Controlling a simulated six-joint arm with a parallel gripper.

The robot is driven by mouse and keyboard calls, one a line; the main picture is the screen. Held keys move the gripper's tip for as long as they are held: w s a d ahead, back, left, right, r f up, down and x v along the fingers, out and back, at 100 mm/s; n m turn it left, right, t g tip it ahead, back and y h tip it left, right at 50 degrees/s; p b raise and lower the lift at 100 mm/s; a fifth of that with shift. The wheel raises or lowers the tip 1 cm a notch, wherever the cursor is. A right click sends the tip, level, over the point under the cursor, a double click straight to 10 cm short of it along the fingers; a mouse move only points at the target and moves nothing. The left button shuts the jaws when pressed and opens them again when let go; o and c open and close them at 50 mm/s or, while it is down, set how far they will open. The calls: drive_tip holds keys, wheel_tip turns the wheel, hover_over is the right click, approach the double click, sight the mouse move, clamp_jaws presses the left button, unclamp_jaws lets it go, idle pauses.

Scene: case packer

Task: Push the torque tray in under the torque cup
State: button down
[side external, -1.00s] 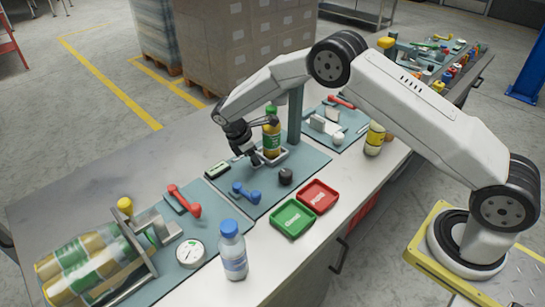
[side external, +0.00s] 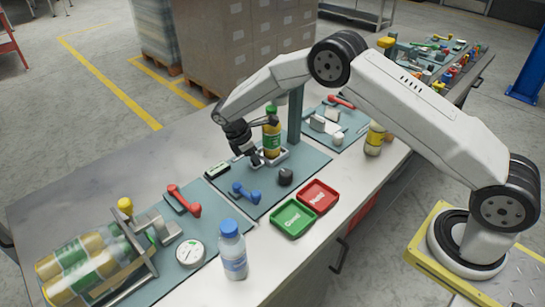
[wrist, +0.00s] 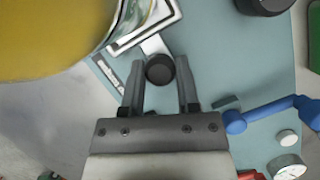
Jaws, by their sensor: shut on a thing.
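The torque tray (side external: 282,157) is a small white-rimmed tray on the middle teal mat, in front of a dark green post (side external: 295,118). An amber bottle with a green cap (side external: 271,135) stands upright on it. In the wrist view the tray's rim (wrist: 152,28) shows, with a pale tab leading to a dark round knob (wrist: 160,69). My gripper (side external: 258,160) is low beside the tray, its fingers (wrist: 160,75) shut on this knob. I cannot make out the torque cup; the arm and bottle cover part of the area by the post.
A blue handle (side external: 245,193) and a dark cylinder (side external: 286,177) are near on the mat. Green (side external: 293,218) and red (side external: 318,196) trays lie at the front. A blue-capped bottle (side external: 232,252) and a caged bottle rack (side external: 85,265) stand front left. The bench's back left is bare.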

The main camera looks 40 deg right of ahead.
sight(265, 154)
drive_tip(key=shift+d, duration=1.8)
drive_tip(key=shift+c, duration=1.7)
unclamp_jaws()
drive_tip(key=shift+a+r, duration=0.1)
drive_tip(key=shift+r, duration=0.05)
